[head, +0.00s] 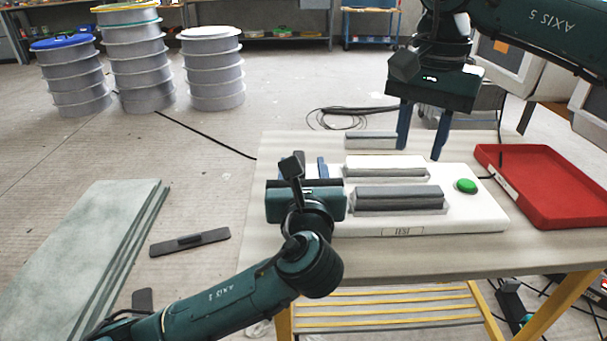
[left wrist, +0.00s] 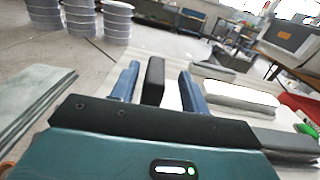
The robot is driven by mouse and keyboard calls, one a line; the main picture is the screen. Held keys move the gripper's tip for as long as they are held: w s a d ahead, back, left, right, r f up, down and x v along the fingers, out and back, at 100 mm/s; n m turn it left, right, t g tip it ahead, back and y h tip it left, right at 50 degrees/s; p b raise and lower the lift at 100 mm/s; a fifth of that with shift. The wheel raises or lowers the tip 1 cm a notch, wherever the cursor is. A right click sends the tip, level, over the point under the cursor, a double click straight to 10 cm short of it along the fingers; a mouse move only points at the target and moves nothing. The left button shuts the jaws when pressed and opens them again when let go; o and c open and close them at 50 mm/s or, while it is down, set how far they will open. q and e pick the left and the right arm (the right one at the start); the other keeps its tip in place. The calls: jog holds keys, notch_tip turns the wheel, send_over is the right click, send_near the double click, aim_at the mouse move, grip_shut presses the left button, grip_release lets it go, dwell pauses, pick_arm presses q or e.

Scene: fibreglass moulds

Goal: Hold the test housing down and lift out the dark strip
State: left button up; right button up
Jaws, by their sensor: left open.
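Two long housings lie on a white base plate (head: 480,218): a dark grey one (head: 400,195) in front and a white-topped one (head: 384,163) behind. A smaller grey housing (head: 370,143) with a thin dark line on top lies farther back. My left gripper (head: 307,170) is open at the plate's left end. My right gripper (head: 422,133) is open and empty, right of the back housing.
A green button (head: 466,186) sits on the plate's right end. A red tray (head: 550,188) lies on the table's right side. A black cable coils behind the table. Drum stacks (head: 212,75) and pale slabs (head: 75,250) are on the floor at left.

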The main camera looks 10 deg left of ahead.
pick_arm(q)
jog(key=shift+c, duration=0.2)
grip_shut()
dwell(0.8)
